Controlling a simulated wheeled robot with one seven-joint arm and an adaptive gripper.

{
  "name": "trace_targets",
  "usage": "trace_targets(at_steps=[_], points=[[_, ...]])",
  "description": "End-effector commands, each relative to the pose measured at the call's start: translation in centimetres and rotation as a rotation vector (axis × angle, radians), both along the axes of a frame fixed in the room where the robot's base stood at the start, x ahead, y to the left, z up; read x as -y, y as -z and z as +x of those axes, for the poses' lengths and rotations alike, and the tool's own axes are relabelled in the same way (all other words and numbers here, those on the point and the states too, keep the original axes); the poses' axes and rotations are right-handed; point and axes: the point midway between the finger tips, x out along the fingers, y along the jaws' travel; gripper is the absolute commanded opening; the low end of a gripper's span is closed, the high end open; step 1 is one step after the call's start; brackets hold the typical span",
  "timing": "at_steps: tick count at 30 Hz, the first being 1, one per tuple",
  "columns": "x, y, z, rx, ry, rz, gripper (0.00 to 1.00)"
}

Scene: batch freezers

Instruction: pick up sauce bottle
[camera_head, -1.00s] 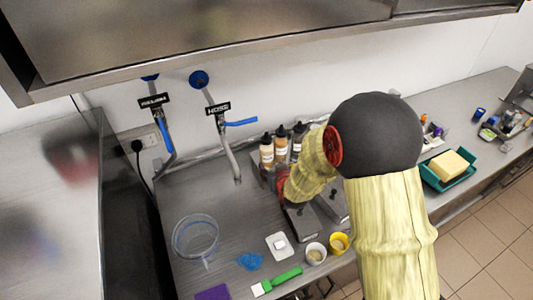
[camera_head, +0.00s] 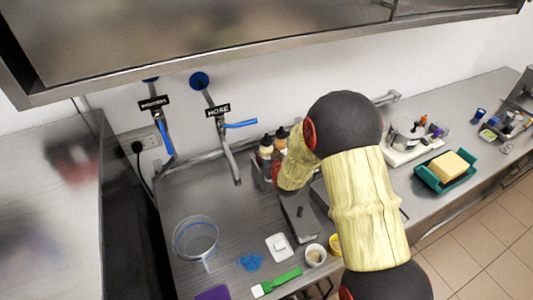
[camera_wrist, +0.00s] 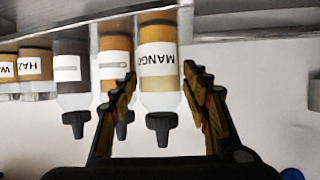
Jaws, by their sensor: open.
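Several sauce bottles with dark nozzle caps stand in a row at the wall; the wrist view shows them upside down. The bottle labelled MANGO (camera_wrist: 157,50) has tan sauce and a white label. My gripper (camera_wrist: 159,72) is open, with one finger on each side of the MANGO bottle in the picture; I cannot tell if they touch it. A brown bottle (camera_wrist: 115,62) is just left of it, partly behind the left finger, and a grey bottle (camera_wrist: 70,68) is further left. In the head view, two bottles (camera_head: 266,147) show left of my arm, which hides most of my gripper.
A grey scale-like block (camera_head: 298,218) lies below my arm. A tap (camera_head: 229,150) rises left of the bottles. A teal tray (camera_head: 445,172) is at right.

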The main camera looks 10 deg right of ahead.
Motion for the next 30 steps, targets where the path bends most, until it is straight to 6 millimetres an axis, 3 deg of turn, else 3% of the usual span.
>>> trace_targets(at_steps=[9,25,30], points=[[-0.02,0.2,0.47,0.001,0.0,0.0,0.47],[-0.01,0.2,0.45,0.0,0.0,0.0,0.18],[-0.01,0.09,0.51,0.002,0.0,0.0,0.17]])
